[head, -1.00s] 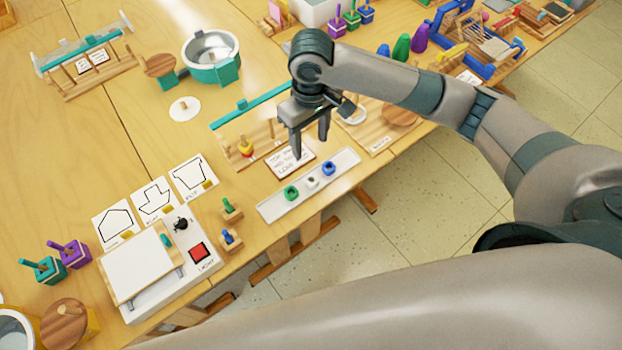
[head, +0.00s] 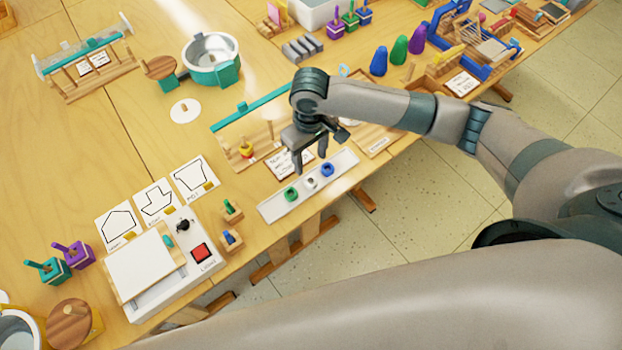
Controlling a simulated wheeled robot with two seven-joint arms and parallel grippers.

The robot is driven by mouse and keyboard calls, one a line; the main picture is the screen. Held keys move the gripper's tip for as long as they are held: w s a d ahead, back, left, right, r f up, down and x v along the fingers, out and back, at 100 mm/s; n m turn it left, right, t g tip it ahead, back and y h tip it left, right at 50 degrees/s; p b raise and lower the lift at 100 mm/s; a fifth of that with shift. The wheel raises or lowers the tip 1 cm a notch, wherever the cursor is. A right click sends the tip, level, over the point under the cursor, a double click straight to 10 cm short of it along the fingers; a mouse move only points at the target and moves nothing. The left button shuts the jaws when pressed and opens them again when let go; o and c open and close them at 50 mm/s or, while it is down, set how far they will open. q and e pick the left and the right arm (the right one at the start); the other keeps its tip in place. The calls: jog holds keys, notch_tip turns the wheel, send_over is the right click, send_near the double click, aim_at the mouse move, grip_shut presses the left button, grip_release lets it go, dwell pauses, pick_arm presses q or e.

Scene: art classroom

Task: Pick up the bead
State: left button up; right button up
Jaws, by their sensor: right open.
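Three beads sit in a row on a long white tray (head: 268,211) near the table's front edge: a green bead (head: 291,194), a white bead (head: 311,183) and a blue bead (head: 327,170). My right gripper (head: 311,165) is open and empty, pointing down. In the picture its fingertips lie just above the white and blue beads; I cannot tell how high they are over the tray. My left gripper is not in view.
A wooden stand with a teal bar (head: 252,109) and a written card (head: 284,166) are just behind the tray. A white light box (head: 190,276) with a red button stands at the left. The table's front edge is close to the tray.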

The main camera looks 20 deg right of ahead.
jog(key=p, duration=0.1)
send_over(311, 176)
jog(key=shift+s+a+f, duration=0.1)
jog(key=shift+s+f, duration=0.05)
jog(key=shift+f, duration=0.7)
jog(key=shift+s+a+f, duration=0.1)
jog(key=shift+s+f, duration=0.05)
jog(key=shift+f, duration=0.65)
jog(key=shift+s+a+f, duration=0.1)
jog(key=shift+s+f, duration=0.05)
jog(key=shift+f, duration=0.7)
jog(key=shift+s+f+p, duration=0.1)
jog(key=shift+f+p, duration=0.3)
jog(key=shift+p, duration=0.05)
notch_tip(311, 176, down, 3)
jog(key=shift+s+d+f+p, duration=0.1)
jog(key=shift+s+p, duration=0.05)
jog(key=shift+p, duration=0.5)
jog(key=shift+f, duration=0.6)
jog(key=c, duration=1.1)
